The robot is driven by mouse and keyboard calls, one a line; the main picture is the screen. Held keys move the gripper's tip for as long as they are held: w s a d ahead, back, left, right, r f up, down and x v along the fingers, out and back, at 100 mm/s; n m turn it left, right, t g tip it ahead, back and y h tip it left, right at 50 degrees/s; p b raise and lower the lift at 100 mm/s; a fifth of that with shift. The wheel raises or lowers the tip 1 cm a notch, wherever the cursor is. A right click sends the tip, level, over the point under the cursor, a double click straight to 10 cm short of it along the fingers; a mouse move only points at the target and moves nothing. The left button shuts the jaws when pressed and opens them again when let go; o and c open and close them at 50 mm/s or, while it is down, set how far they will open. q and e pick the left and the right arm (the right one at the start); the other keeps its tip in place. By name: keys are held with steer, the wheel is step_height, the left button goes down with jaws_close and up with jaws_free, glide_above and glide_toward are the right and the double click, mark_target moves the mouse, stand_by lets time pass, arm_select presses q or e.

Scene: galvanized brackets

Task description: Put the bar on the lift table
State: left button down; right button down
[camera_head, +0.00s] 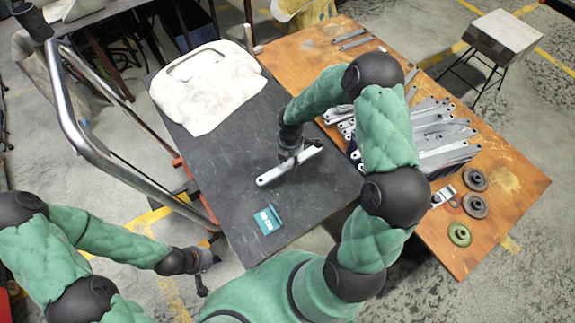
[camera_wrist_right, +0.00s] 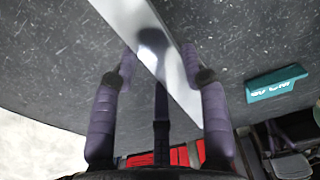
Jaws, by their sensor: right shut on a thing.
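A light metal bar (camera_head: 268,178) with a hole near its end is at the dark lift table (camera_head: 222,172). My right gripper (camera_head: 298,161) is shut on it from above. In the right wrist view the bar (camera_wrist_right: 150,38) runs diagonally between the fingers of my right gripper (camera_wrist_right: 160,62). The bar is at or just above the table top; I cannot tell whether it touches. My left gripper (camera_head: 203,272) is low at the left, beside the lift table and away from the bar; its fingers are too small to read.
A white cloth-like piece (camera_head: 208,85) covers the table's far end. A teal label (camera_head: 268,219) lies near its front edge. The wooden table (camera_head: 510,190) at right holds several metal bars (camera_head: 440,135) and round discs (camera_head: 475,180). A metal handle rail (camera_head: 75,125) stands at left.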

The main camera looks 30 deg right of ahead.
mark_target(288, 163)
steer(key=shift+w+a+f, duration=0.1)
steer(key=shift+w+f, duration=0.45)
steer(key=shift+f, duration=0.05)
step_height(288, 163, down, 4)
steer(key=b, duration=0.3)
steer(key=shift+w+r, duration=0.15)
steer(key=shift+r, duration=0.2)
steer(key=c, duration=0.6)
jaws_free()
steer(key=shift+f, duration=0.2)
steer(key=shift+c, duration=0.2)
